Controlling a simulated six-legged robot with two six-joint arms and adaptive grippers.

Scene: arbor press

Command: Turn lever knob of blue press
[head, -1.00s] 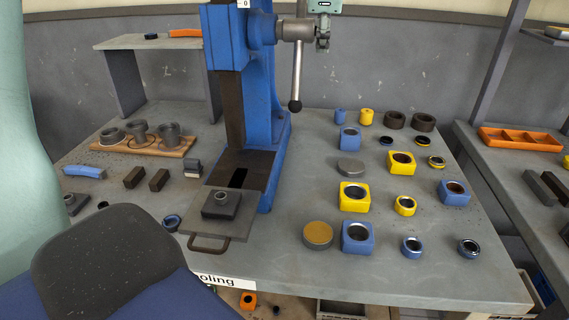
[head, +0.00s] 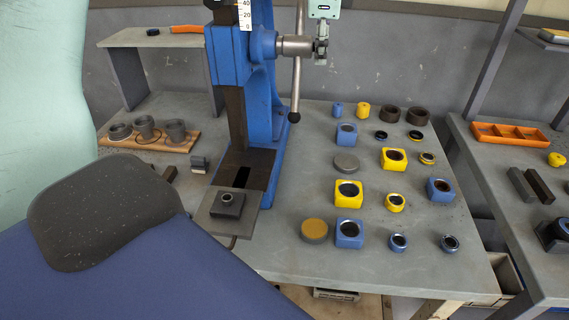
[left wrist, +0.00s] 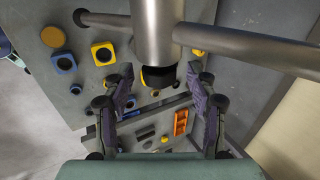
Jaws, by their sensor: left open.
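The blue press (head: 265,85) stands on the grey bench. Its grey metal hub (head: 296,46) sticks out to the right. The lever (head: 298,85) passes through the hub and hangs nearly upright, with a black ball knob (head: 294,117) at its lower end. My left gripper (head: 320,48) is at the hub's free end, well above the ball knob. The lever bar and black knob (left wrist: 80,17) show there too. My right gripper is out of view.
Blue and yellow blocks and rings (head: 348,192) cover the bench right of the press. A plate with a dark block (head: 227,204) sits at the press base. A wooden board with grey cups (head: 150,138) is at left. Another bench with an orange tray (head: 510,135) is at right.

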